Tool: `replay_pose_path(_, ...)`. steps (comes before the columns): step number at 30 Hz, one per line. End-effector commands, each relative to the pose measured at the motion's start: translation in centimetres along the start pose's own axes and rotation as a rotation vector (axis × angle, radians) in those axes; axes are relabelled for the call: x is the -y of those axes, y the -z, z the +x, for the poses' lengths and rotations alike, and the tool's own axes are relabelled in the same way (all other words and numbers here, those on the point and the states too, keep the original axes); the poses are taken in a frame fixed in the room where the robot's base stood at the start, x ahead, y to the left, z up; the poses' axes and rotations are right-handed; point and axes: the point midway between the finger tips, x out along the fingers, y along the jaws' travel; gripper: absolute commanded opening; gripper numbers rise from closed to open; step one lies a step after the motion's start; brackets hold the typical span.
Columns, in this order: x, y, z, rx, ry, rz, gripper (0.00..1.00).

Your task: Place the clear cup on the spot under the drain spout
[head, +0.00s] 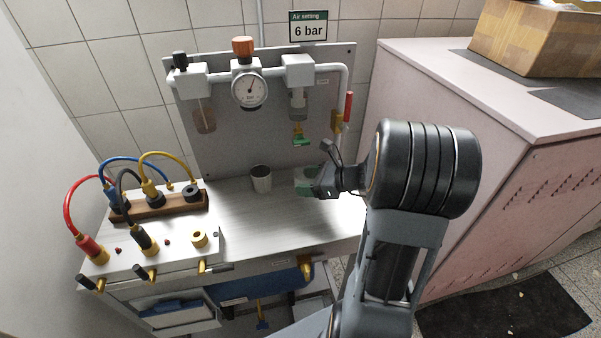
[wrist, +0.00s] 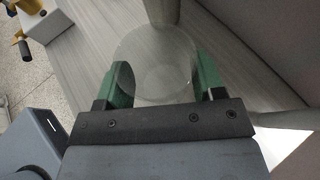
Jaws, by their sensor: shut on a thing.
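The clear cup (wrist: 152,52) sits between the two green finger pads of my gripper (wrist: 160,82) in the wrist view, with pale grey bench showing through it. In the head view my gripper (head: 309,182) is low over the right part of the bench, and the cup is faint and mostly hidden by the fingers. A drain spout (head: 298,131), brass with a green part below, hangs under the clear bowl of the right-hand unit, above my gripper. I cannot tell whether the cup touches the bench, and no spot marking shows.
A grey metal cup (head: 261,182) stands on the bench (head: 240,215) left of my gripper. A red-handled valve (head: 348,106) and pipe are at the right. A hose manifold (head: 150,245) fills the left. A pink cabinet (head: 450,110) is right of the bench.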

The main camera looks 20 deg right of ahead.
Motion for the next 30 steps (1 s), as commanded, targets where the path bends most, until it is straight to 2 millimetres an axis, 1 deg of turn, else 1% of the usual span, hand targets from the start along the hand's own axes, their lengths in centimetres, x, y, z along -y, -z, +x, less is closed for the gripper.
replay_pose_path(1, 1.2, -0.2, 0.8, -0.001, -0.003, -0.002, 0.4)
replay_pose_path(6, 4.4, -0.8, 2.7, 0.0, -0.001, 0.0, 0.4)
replay_pose_path(9, 5.7, -1.1, 3.4, -0.001, 0.001, 0.0, 0.4)
replay_pose_path(12, 6.5, -1.3, 3.8, -0.001, 0.002, 0.001, 0.4)
replay_pose_path(18, 7.0, -1.1, 4.1, -0.001, 0.003, 0.001, 0.4)
replay_pose_path(20, 7.0, -0.7, 4.3, -0.001, 0.003, 0.003, 0.4)
replay_pose_path(26, 6.8, 1.6, 5.2, -0.001, 0.002, 0.004, 0.4)
replay_pose_path(30, 6.8, 1.9, 5.4, 0.0, 0.004, 0.001, 0.4)
